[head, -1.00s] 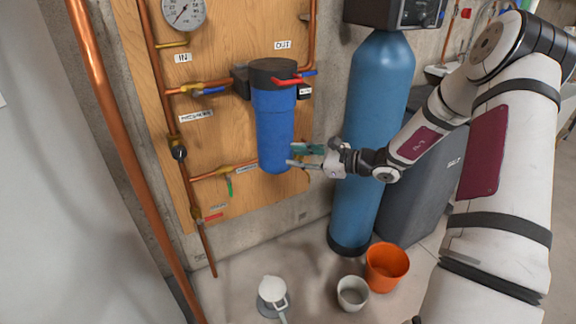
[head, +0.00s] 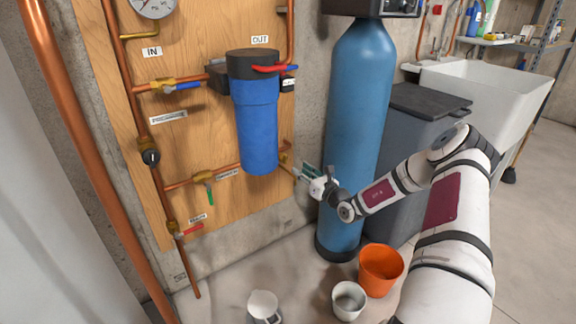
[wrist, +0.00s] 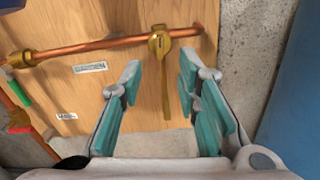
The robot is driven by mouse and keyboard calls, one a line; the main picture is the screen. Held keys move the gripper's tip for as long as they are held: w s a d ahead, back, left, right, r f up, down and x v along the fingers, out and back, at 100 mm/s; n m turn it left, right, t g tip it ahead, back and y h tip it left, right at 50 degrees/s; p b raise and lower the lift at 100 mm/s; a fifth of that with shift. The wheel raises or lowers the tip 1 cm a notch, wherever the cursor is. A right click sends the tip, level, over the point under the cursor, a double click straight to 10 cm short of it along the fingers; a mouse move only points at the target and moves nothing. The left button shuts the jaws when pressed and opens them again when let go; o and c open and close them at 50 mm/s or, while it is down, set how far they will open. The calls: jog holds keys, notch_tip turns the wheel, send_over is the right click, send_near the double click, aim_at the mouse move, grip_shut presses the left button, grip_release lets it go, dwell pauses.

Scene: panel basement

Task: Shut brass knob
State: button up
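A brass valve (wrist: 160,42) sits on a horizontal copper pipe at the right edge of the wooden panel in the wrist view. Its flat brass handle (wrist: 166,95) hangs straight down, across the pipe's line. In the head view the brass valve (head: 284,160) shows partly, just right of the blue filter housing's lower end. My gripper (wrist: 161,74) is open, its teal-padded fingers to either side of the handle in the picture. I cannot tell how far the handle is in depth; no contact shows. My gripper (head: 298,172) is small in the head view, near the panel's right edge.
The blue filter housing (head: 257,125) is left of my gripper, and a tall blue tank (head: 355,120) stands close on the right. Other valves have blue (head: 187,86), green (head: 210,194) and red (head: 193,230) handles. An orange bucket (head: 380,268) and white pots stand on the floor.

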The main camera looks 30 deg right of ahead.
aim_at(284, 158)
jog(key=w+b, duration=0.2)
jog(key=w, duration=0.6)
jog(key=shift+w+a, duration=0.15)
jog(key=shift+w, duration=0.05)
grip_shut()
